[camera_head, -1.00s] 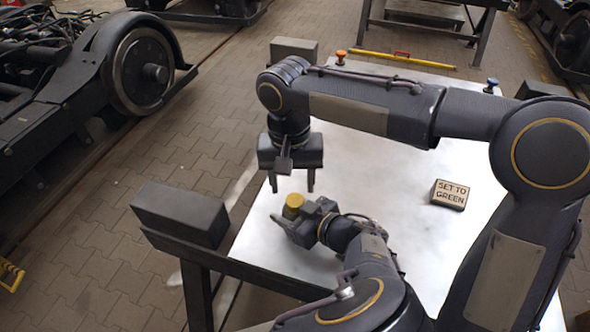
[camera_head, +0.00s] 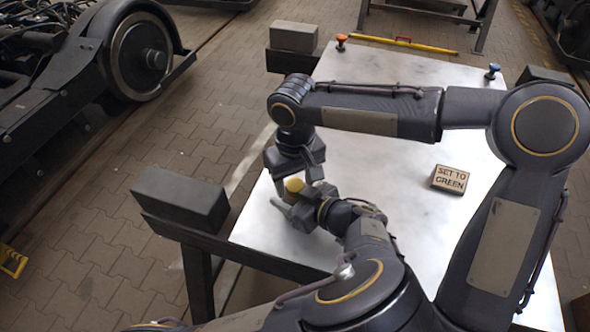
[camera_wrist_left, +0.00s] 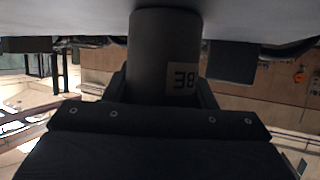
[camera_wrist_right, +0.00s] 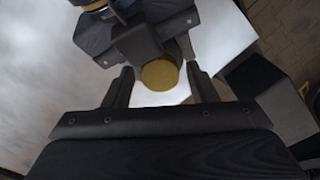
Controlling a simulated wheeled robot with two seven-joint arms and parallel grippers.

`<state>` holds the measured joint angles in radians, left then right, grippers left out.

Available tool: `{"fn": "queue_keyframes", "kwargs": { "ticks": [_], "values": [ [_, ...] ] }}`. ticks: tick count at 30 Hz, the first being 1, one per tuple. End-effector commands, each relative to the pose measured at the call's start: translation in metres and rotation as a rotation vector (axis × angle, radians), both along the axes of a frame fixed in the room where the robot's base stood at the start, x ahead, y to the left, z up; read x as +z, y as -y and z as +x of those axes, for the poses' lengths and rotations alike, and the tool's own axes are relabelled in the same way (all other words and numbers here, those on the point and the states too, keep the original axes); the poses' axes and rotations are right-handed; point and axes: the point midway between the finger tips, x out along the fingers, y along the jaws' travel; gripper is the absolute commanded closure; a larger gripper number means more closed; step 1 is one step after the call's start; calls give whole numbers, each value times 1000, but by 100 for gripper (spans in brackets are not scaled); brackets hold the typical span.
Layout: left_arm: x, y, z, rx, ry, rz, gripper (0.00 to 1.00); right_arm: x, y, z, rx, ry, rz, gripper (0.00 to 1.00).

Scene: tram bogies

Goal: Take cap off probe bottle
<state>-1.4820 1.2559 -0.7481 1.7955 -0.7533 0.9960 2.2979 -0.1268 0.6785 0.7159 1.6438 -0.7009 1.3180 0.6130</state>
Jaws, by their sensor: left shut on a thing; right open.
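In the right wrist view gaps show between cap and fingers. The bottle body is mostly hidden in the head view.
A dark block (camera_head: 180,203) sits at the near left corner. The table's middle is largely clear.

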Motion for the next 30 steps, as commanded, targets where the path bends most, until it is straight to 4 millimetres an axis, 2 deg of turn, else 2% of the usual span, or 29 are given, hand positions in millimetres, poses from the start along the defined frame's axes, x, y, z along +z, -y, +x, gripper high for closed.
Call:
{"fn": "queue_keyframes", "kwargs": {
  "ticks": [8,19,22,26,30],
  "values": [
    [0,0,0,0,0,0,100,-3,0,0,0,-1,0,48],
    [0,0,0,0,0,0,100,-2,0,0,-1,0,0,93],
    [0,0,0,0,0,0,100,-2,0,0,21,0,0,93],
    [0,0,0,0,-1,-1,100,-2,0,0,201,0,-1,93],
    [0,0,0,0,0,0,100,-2,0,0,510,0,-3,93]
  ]
}}
